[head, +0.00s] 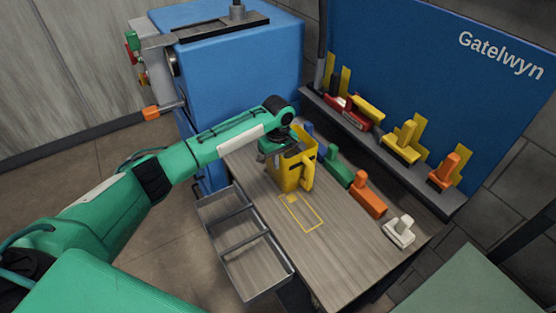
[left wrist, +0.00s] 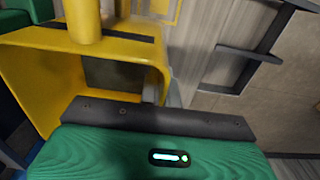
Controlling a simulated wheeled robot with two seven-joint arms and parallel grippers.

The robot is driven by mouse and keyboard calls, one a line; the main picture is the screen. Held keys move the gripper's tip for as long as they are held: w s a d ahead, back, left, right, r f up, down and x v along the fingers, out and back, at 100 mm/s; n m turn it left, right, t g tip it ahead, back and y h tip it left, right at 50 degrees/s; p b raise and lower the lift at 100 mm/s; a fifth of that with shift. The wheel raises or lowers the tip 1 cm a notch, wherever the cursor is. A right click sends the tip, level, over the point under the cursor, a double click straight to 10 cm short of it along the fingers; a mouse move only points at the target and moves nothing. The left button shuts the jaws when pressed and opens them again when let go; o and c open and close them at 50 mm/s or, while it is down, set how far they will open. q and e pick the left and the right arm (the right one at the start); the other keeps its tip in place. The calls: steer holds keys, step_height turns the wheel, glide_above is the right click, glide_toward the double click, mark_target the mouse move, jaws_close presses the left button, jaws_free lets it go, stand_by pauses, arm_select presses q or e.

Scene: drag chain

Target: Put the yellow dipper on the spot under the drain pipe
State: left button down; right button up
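The yellow dipper (head: 308,172), an open boxy scoop with a side handle, is upright over the far left part of the wooden table. My left gripper (head: 285,152) is at its upper left side, overlapping its rim. In the left wrist view the dipper (left wrist: 150,50) fills the upper left, close to my gripper body. The fingertips are hidden, so I cannot tell whether they grip it or whether it touches the table. A yellow outlined spot (head: 318,216) lies just in front of the dipper. I cannot make out a drain pipe clearly. My right gripper is not in view.
A blue machine (head: 235,60) with an orange-tipped lever (head: 152,113) stands behind. Green (head: 338,174), orange (head: 368,202) and white (head: 400,231) pieces line the table's right side. A shelf (head: 440,201) holds colored tools. A grey divided tray (head: 240,246) adjoins the left edge. The front table is clear.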

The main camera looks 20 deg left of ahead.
arm_select(q)
steer(key=c, duration=1.9)
jaws_free()
steer(key=shift+o, duration=1.3)
